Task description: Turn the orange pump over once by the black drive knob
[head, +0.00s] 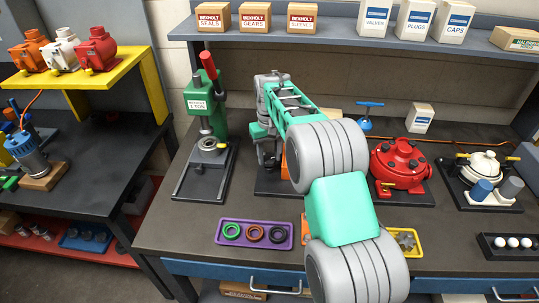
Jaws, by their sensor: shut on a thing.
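The orange pump (285,167) on the bench is mostly hidden behind my arm; only a sliver of orange shows, above a dark base plate (268,188). My gripper (268,163) points down at its left side and is shut on the black drive knob. The knob is too small and too covered to make out, and so is its turn angle. A second orange unit (30,52) stands on the yellow shelf at the far left, away from my gripper.
A green press (205,105) stands close left of my gripper. A red pump (400,165) and a cream pump (484,170) stand to the right. A purple tray with rings (254,246) and a yellow tray (418,255) lie at the front. Bare bench shows at front left.

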